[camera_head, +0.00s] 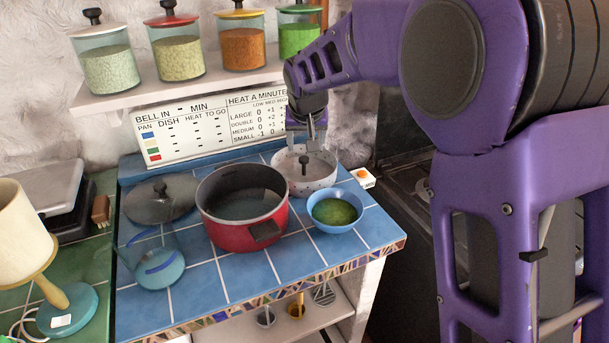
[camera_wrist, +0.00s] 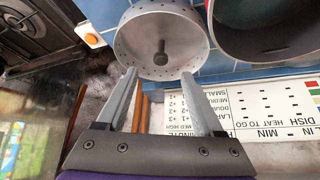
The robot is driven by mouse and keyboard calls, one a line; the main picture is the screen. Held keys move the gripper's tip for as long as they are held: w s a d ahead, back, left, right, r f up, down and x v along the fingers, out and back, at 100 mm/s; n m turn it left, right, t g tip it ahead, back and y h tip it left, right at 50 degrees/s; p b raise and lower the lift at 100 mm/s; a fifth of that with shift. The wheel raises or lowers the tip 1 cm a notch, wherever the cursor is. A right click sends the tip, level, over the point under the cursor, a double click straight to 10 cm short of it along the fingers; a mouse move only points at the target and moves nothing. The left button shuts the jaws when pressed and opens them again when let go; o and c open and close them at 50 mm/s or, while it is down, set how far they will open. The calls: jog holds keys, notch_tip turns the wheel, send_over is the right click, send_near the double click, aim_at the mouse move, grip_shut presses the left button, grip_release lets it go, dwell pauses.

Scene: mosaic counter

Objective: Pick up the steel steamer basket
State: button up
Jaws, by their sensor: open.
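The steel steamer basket (camera_head: 293,183) is a round, pale perforated pan with a dark central post. It stands on the blue tiled counter, behind the blue bowl and right of the red pot. In the wrist view the basket (camera_wrist: 184,62) lies just beyond my fingertips, with its post (camera_wrist: 161,54) upright in the middle. My gripper (camera_wrist: 160,77) is open, its two fingers apart at the near rim of the basket, with nothing held between them. In the head view my gripper (camera_head: 313,130) is above the back of the basket. I cannot tell whether a finger touches the rim.
A red pot (camera_head: 232,232) stands close left of the basket. A blue bowl (camera_head: 348,223) with green contents is in front. A white box with an orange knob (camera_head: 362,177) sits right. The sign board (camera_head: 217,122) and jar shelf (camera_head: 190,83) stand behind. A glass jug (camera_head: 152,258) stands left.

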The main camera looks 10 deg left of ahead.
aim_at(304, 160)
jog(key=x, duration=1.1)
jog(key=shift+w+a+f, duration=0.15)
jog(key=shift+a+f, duration=0.05)
jog(key=shift+f, duration=0.15)
grip_shut()
